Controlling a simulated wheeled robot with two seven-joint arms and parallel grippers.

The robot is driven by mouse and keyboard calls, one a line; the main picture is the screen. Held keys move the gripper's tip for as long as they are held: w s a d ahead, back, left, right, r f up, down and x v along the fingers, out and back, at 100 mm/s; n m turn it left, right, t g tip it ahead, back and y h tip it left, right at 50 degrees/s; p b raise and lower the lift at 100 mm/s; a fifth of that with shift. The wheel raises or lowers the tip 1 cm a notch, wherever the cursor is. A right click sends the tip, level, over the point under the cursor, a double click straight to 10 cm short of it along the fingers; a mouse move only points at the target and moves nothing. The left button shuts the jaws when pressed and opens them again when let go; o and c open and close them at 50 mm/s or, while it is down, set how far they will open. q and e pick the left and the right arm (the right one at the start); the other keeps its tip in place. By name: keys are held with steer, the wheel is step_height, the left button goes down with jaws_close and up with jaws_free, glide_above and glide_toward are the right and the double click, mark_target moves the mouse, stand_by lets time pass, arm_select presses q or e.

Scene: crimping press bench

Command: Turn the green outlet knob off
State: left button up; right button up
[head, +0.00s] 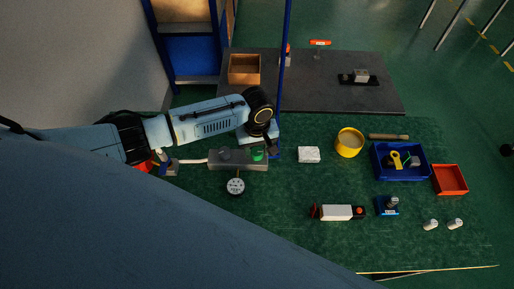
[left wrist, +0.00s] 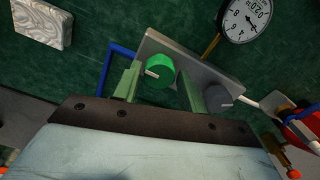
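The green outlet knob (head: 257,155) sits at the right end of a grey valve block (head: 228,164) on the green bench. In the left wrist view, the green knob (left wrist: 160,70) shows a white pointer line toward the left of the picture. A grey knob (left wrist: 218,97) is beside it on the same block. My left gripper (head: 271,147) is above the block's right end. In the left wrist view, the fingers of my left gripper (left wrist: 158,78) are apart, one on each side of the green knob; I cannot tell whether they touch it. My right gripper is not in view.
A round pressure gauge (head: 236,186) is attached in front of the block. A blue upright post (head: 284,75) stands close by my left gripper. A white block (head: 309,155), yellow bowl (head: 350,142) and blue bin (head: 382,173) lie to the right. Open bench lies between them.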

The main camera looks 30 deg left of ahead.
arm_select(q)
steer(key=c, duration=0.6)
steer(key=shift+r+m+p, duration=0.15)
steer(key=shift+m+p, duration=1.25)
steer(key=shift+p, duration=0.1)
steer(key=m+p, duration=0.2)
steer(key=m, duration=0.2)
steer(key=shift+m+p, duration=0.3)
steer(key=shift+p, duration=0.1)
steer(key=m+p, duration=0.1)
steer(key=m, duration=0.4)
steer(key=shift+p, duration=0.35)
steer(key=m, duration=0.5)
steer(key=shift+p, duration=0.3)
steer(key=shift+m, duration=0.4)
steer(key=o, duration=1)
